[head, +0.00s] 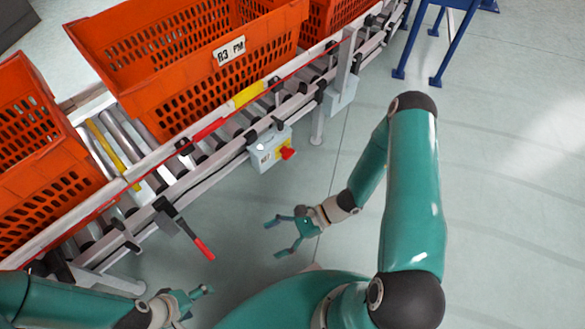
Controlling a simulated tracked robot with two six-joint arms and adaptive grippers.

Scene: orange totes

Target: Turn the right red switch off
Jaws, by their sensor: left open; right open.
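A red switch (288,153) with some yellow beside it sits on the right side of a small grey box (267,156) on the conveyor's near side. Whether it is on or off is too small to tell. A lever with a red handle (203,249) hangs from the conveyor edge further left, pointing down and right. My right gripper (275,239) is open and empty, below the grey box and apart from the switch. My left gripper (198,303) is open at the bottom left, below the lever's red handle and apart from it; it is partly hard to make out.
A roller conveyor (188,186) runs from lower left to upper right. It carries orange totes, one (130,52) labelled and another (38,165) at the left. A blue-legged stand (455,45) is at the top right. The floor (510,200) on the right is clear.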

